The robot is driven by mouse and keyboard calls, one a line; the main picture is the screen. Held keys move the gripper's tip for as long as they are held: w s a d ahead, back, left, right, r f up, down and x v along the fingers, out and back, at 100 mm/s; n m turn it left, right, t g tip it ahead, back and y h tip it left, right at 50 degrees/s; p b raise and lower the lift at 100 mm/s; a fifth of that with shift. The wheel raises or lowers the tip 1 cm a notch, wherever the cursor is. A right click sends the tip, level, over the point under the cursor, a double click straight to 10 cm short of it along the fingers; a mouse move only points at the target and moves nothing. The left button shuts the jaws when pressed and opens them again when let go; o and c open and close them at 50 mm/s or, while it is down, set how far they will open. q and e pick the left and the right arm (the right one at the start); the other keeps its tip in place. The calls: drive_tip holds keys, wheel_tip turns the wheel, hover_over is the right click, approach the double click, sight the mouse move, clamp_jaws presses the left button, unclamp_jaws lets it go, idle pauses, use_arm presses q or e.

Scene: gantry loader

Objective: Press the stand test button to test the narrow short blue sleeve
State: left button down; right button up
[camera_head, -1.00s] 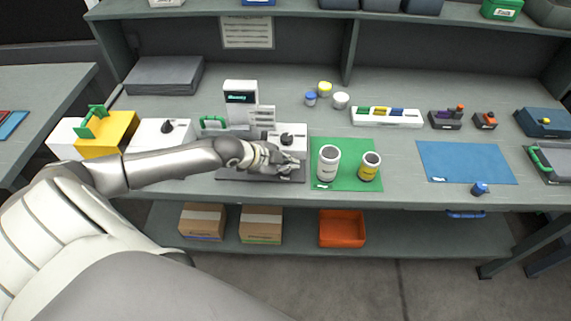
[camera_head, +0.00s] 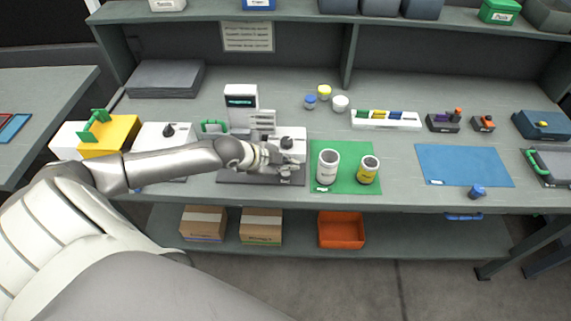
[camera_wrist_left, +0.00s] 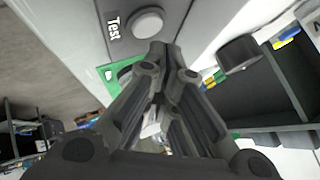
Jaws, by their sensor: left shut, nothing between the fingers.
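The test stand is a grey-white unit with a lit display (camera_head: 240,102) and a box with a dark knob (camera_head: 287,142) on a dark base (camera_head: 232,178). My left gripper (camera_head: 284,162) is at the front of the stand's box. Its shut fingers (camera_wrist_left: 166,52) end just below the button in the wrist view; I cannot tell if they touch it. The narrow short blue sleeve cannot be picked out for sure; my gripper hides part of the stand. My right gripper is not in view.
A white rack (camera_head: 386,124) holds coloured pieces.

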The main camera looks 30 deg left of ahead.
sight(287, 175)
use_arm(q)
drive_tip(key=shift+r, duration=0.2)
wheel_tip(287, 175, up, 5)
drive_tip(key=p, duration=0.4)
drive_tip(key=shift+f+p, duration=0.1)
drive_tip(key=shift+p, duration=0.3)
drive_tip(key=shift+f, duration=0.1)
idle(0.3)
